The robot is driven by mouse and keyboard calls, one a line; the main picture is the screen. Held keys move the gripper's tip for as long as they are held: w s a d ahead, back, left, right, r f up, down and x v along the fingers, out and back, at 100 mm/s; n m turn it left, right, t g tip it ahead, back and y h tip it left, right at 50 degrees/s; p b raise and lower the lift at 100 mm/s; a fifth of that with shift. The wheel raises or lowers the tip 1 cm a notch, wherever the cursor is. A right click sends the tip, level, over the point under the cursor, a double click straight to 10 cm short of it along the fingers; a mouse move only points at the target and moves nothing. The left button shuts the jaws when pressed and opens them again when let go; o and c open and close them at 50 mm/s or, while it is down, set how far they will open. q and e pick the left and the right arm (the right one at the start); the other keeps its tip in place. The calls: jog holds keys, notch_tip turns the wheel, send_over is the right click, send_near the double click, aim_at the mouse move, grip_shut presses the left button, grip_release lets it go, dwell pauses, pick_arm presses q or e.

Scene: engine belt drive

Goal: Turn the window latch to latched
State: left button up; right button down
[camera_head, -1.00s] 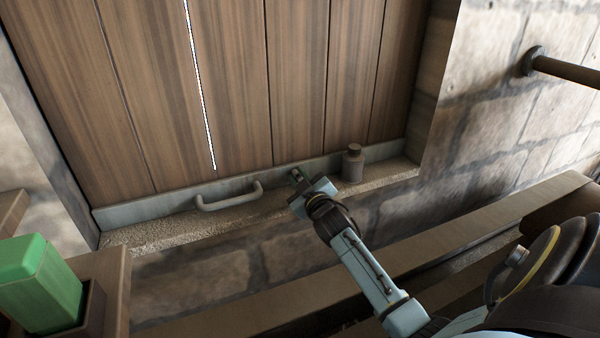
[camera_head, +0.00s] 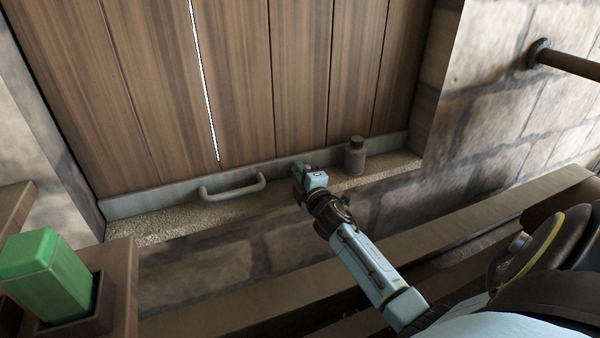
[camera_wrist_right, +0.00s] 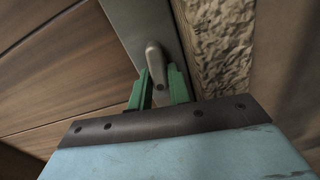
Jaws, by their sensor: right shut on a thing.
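The window latch (camera_wrist_right: 154,58) is a small grey rounded lever on the grey metal rail (camera_wrist_right: 142,22) along the bottom of the wooden shutter. In the right wrist view it stands between the two green fingers of my right gripper (camera_wrist_right: 160,82), which is shut on it. In the head view my right gripper (camera_head: 302,170) is at the rail, right of the grey pull handle (camera_head: 232,188), and hides the latch. I cannot tell the latch's exact angle from the head view. My left gripper is not in view.
A dark bottle (camera_head: 355,156) stands on the rough stone sill (camera_head: 190,222) just right of my right gripper. A green block (camera_head: 45,275) sits in a wooden holder at the lower left. A dark rod (camera_head: 570,62) sticks out of the stone wall at the upper right.

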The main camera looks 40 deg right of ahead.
jog(key=shift+d+f+n, duration=0.1)
jog(key=shift+n, duration=0.5)
